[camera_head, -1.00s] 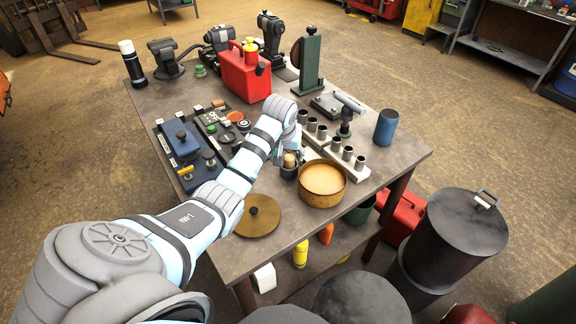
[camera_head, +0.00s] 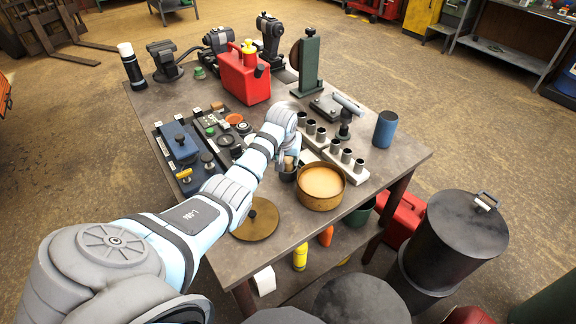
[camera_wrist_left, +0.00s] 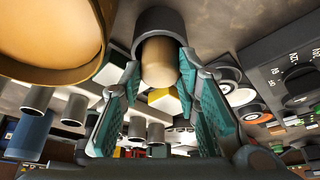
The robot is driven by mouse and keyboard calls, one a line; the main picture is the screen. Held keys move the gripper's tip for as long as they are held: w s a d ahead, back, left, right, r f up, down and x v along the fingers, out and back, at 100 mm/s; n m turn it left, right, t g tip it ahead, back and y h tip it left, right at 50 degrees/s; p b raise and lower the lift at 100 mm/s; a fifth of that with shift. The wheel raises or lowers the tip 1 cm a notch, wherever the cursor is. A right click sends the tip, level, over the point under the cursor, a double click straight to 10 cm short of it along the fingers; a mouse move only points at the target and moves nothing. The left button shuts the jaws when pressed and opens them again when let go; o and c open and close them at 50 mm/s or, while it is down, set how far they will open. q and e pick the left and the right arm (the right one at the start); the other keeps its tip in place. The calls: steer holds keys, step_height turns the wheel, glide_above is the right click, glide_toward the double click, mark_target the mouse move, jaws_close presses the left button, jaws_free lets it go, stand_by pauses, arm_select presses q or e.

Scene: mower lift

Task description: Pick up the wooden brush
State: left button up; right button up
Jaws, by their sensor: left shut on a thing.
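The wooden brush (camera_head: 289,163) stands with its pale wooden end up in a small dark cup (camera_head: 287,174) near the table's front part. In the left wrist view the rounded tan wood of the brush (camera_wrist_left: 159,62) shows in front of the dark cup (camera_wrist_left: 160,20); its lower part is hidden inside the cup. My left gripper (camera_head: 290,153) reaches down over the cup. Its teal-padded fingers (camera_wrist_left: 160,80) are on both sides of the wooden brush and shut on it. My right gripper is not in view.
A round wooden-rimmed pan (camera_head: 321,199) stands close right of the cup. A row of metal sockets on a pale rack (camera_head: 350,172) lies behind it. A brass disc (camera_head: 257,220) lies in front. A red can (camera_head: 238,84) and a blue tool tray (camera_head: 184,160) are further left.

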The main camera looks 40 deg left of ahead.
mark_target(288, 161)
arm_select(q)
step_height(288, 161, up, 20)
steer(key=shift+b, duration=0.45)
